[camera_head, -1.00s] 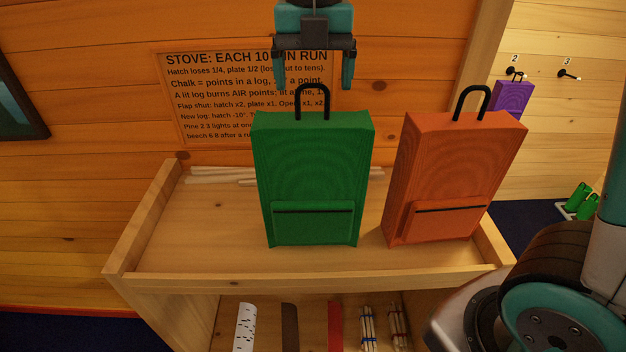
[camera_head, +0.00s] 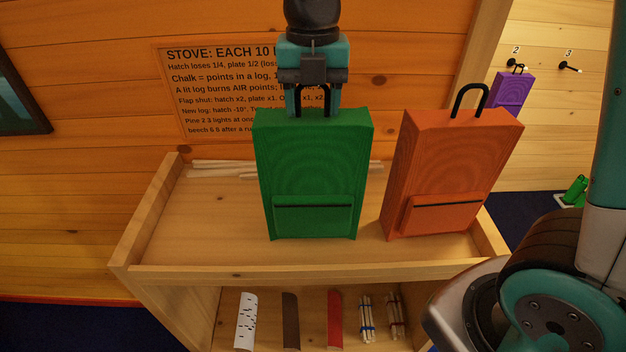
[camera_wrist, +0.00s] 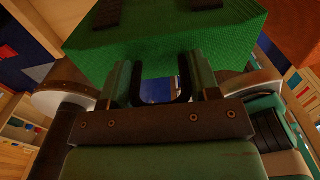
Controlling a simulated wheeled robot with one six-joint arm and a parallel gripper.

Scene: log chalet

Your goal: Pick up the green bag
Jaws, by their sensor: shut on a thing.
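The green bag (camera_head: 312,170) stands upright on the wooden shelf top (camera_head: 215,235), with its front pocket facing me. My gripper (camera_head: 313,105) is directly above it, pointing down, and is shut on the bag's black loop handle (camera_head: 313,92). In the wrist view the green bag (camera_wrist: 160,35) fills the top of the picture, and its dark handle (camera_wrist: 185,85) shows between the fingers of my gripper (camera_wrist: 160,90). Whether the bag's base still touches the shelf is hard to tell.
An orange bag (camera_head: 450,175) stands close on the right, leaning slightly. A printed sign (camera_head: 225,90) is on the log wall behind. Pale sticks (camera_head: 215,167) lie at the shelf's back. A purple bag (camera_head: 511,92) hangs on a far hook. Low rims edge the shelf.

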